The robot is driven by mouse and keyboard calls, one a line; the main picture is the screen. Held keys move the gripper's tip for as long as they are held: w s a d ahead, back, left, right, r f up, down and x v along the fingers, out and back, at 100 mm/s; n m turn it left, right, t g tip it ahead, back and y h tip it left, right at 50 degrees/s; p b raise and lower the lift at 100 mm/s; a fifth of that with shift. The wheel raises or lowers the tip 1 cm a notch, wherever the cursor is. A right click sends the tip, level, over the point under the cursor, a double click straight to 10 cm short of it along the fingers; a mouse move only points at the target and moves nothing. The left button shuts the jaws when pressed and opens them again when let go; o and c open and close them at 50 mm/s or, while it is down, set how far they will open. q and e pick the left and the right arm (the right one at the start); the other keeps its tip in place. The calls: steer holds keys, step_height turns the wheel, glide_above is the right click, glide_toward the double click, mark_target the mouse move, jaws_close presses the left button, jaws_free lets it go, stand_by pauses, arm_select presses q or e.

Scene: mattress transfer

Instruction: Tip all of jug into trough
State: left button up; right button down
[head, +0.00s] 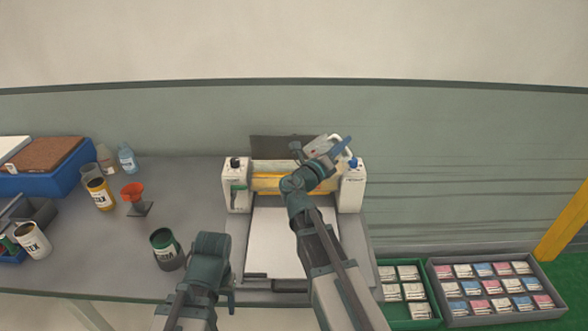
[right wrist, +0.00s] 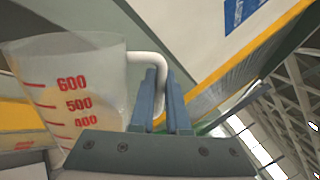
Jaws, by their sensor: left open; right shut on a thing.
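The jug (right wrist: 75,85) is clear plastic with red volume marks and a white handle (right wrist: 145,58). In the right wrist view, the blue fingers of my right gripper (right wrist: 160,95) are shut on that handle. In the head view, the right gripper (head: 338,146) holds the jug (head: 317,142) over the back of a white machine with a yellow bar (head: 268,183). How much the jug holds is unclear. I cannot single out the trough; the arm covers part of the machine. My left gripper (head: 212,262) is low at the front, apart from the machine; its fingers are mostly hidden.
A dark green can (head: 167,248) stands left of my left gripper. A red funnel (head: 133,192), a yellow-labelled can (head: 99,193) and bottles (head: 127,158) stand further left. Green (head: 407,322) and grey (head: 498,314) trays of packets lie at right. Bare table lies at left centre.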

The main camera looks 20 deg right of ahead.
mark_target(329, 138)
steer(key=shift+w+a+r+n, duration=0.15)
steer(key=shift+w+a+n, duration=0.05)
steer(key=shift+a+n, duration=0.1)
steer(key=shift+n, duration=0.3)
steer(key=shift+w+r, duration=0.1)
arm_select(q)
steer(key=shift+d+r, duration=0.1)
arm_select(e)
steer(key=shift+w+a+r+n, duration=0.1)
steer(key=shift+n, duration=0.3)
arm_select(q)
steer(key=shift+w, duration=0.1)
arm_select(e)
steer(key=shift+w+a, duration=0.1)
arm_select(q)
steer(key=shift+w+d, duration=0.1)
steer(key=shift+d, duration=0.2)
arm_select(e)
steer(key=shift+w+a+r+n+t, duration=0.1)
steer(key=shift+w+a+n+t, duration=0.25)
steer(key=shift+n, duration=0.4)
steer(key=shift+w+a+n+t, duration=0.25)
steer(key=shift+w+n, duration=0.05)
steer(key=shift+n, duration=0.45)
steer(key=shift+w+a+n, duration=0.2)
steer(key=shift+n, duration=0.1)
arm_select(q)
steer(key=shift+f, duration=0.2)
arm_select(e)
steer(key=shift+w, duration=0.1)
